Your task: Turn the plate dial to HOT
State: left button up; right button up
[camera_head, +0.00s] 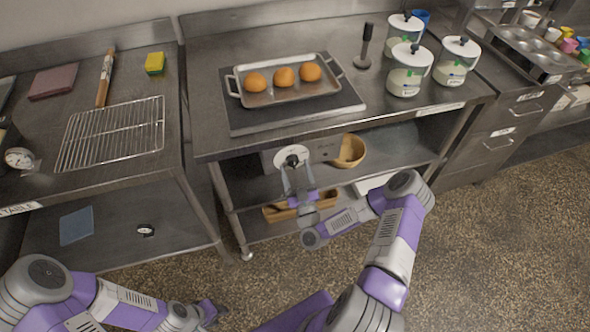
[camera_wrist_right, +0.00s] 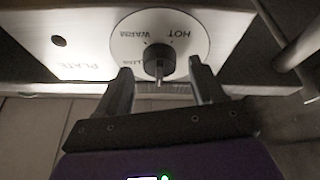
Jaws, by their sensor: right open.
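The plate dial (camera_wrist_right: 192,22) is a white disc with a dark round knob (camera_wrist_right: 159,58) on a metal panel. Its lettering is upside down in the right wrist view: HOT, WARM and a partly hidden third label, with PLATE beside the disc. I cannot tell which label the knob points at. The dial also shows below the counter edge in the head view (camera_head: 283,153). My right gripper (camera_wrist_right: 161,76) is open, its fingers on either side of the knob; contact is unclear. It also shows in the head view (camera_head: 297,174). My left gripper (camera_head: 213,312) is low, its jaws unclear.
A dark plate (camera_head: 240,122) on the counter bears a metal tray (camera_head: 290,98) with several round orange-brown items. The counter edge overhangs the dial. A wooden bowl (camera_head: 350,152) stands right of the panel. Lidded jars (camera_head: 407,80) stand at back right. A wire rack (camera_head: 112,132) lies left.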

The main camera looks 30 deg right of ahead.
jog(key=shift+w+d+r, duration=0.1)
jog(key=shift+w+r, duration=0.1)
jog(key=shift+w, duration=0.2)
jog(key=c, duration=1.1)
jog(key=shift+o, duration=0.2)
